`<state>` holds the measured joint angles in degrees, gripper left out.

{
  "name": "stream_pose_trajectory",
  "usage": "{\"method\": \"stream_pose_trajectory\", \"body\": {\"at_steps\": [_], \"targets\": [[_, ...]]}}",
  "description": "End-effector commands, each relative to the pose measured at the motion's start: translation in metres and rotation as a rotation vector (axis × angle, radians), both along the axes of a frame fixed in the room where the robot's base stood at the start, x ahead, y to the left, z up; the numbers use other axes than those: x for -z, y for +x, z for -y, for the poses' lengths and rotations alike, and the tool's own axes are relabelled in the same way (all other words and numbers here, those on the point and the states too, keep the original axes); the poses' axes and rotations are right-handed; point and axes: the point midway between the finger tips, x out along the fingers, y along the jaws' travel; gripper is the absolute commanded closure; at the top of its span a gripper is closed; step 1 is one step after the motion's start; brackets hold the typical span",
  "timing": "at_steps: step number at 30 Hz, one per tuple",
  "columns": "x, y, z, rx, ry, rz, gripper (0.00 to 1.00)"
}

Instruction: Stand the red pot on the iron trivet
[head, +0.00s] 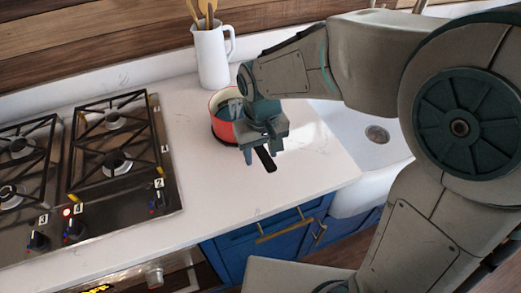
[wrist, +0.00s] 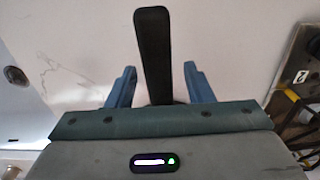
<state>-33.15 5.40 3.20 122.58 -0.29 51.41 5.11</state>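The red pot (head: 222,130) stands upright on the white counter in the head view, partly hidden behind my gripper. It has a pale rim, a dark lower edge and a black handle (head: 265,159) that points toward the front of the counter. In the wrist view the handle (wrist: 152,45) runs between the two blue fingers of my gripper (wrist: 159,87), with a gap on each side. My gripper is open and empty at the handle; its exact height above it is hard to tell.
A black gas hob (head: 112,150) with iron grates and numbered knobs lies to the left. A white jug (head: 212,57) with wooden utensils stands behind the pot. A sink (head: 370,150) lies to the right. The counter between hob and pot is clear.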

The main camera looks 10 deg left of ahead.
Motion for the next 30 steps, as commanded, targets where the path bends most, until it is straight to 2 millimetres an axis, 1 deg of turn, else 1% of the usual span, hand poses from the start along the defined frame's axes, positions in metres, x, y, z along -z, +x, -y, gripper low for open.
{"method": "stream_pose_trajectory", "body": {"at_steps": [4,8,11,18,21,25,30], "targets": [[0.000,-0.001,0.001,0.000,-0.002,-0.003,0.53],[-0.013,0.000,0.000,0.000,0.000,0.000,0.53],[-0.032,0.000,0.001,0.001,0.001,0.002,0.53],[-0.088,0.000,0.000,0.000,0.002,0.003,0.53],[-0.108,0.000,0.000,0.000,0.002,0.003,0.53],[-0.126,0.000,0.001,0.001,0.001,0.001,0.53],[-0.137,-0.001,0.001,0.001,0.000,0.000,0.53]]}}
